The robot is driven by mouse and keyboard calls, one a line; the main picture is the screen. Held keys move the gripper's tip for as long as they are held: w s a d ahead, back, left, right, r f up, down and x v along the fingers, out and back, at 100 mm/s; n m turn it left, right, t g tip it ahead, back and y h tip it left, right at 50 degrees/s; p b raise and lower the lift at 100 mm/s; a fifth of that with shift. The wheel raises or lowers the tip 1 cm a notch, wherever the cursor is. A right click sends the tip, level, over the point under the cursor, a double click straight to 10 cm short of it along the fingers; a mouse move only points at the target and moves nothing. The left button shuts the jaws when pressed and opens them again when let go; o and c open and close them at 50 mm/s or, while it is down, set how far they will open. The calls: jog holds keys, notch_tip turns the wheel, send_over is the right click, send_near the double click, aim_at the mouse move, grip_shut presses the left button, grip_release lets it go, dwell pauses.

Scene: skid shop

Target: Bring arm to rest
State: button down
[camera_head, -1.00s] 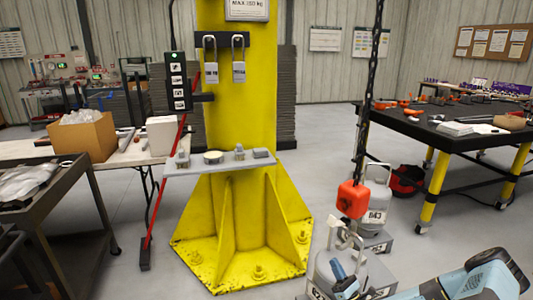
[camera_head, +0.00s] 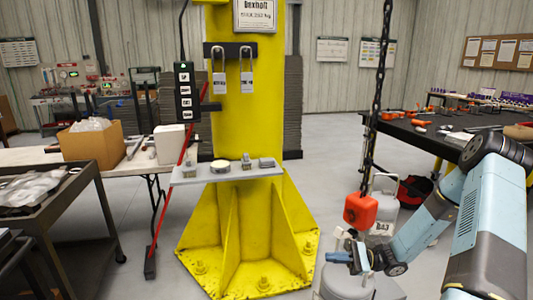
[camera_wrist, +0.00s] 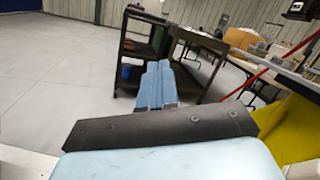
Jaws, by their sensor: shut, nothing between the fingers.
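My arm reaches in from the right of the head view, its elbow high and its forearm sloping down to the left. My gripper (camera_head: 345,257) is at the lower middle, in front of the red hoist block (camera_head: 360,210) and over the grey cylinder (camera_head: 345,284) in that picture; I cannot tell whether it touches either. In the wrist view, the blue fingers of my gripper (camera_wrist: 156,85) lie together, with nothing between them, pointing towards dark carts.
The yellow column (camera_head: 243,110) with its grey shelf (camera_head: 215,175) stands at centre. A chain (camera_head: 380,90) hangs beside my arm. A black-topped table (camera_head: 425,138) stands behind it on the right. A dark cart (camera_head: 50,205) is on the left. Open floor (camera_wrist: 50,75) shows in the wrist view.

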jog(key=s+r+n+t+h, duration=0.2)
jog(key=s+r+n+h, duration=0.2)
jog(key=r, duration=0.7)
jog(key=s+d+r+n+t+h, duration=0.1)
jog(key=s+r+n+h, duration=0.3)
jog(key=s+r+h, duration=0.5)
jog(key=s+d+r+n+t+h, duration=0.1)
jog(key=s+r+n+t+h, duration=0.2)
jog(key=s+r+h, duration=0.3)
jog(key=s+r+n, duration=0.1)
jog(key=s+r, duration=0.3)
jog(key=r, duration=0.4)
jog(key=shift+t+h, duration=0.3)
jog(key=shift+h, duration=0.1)
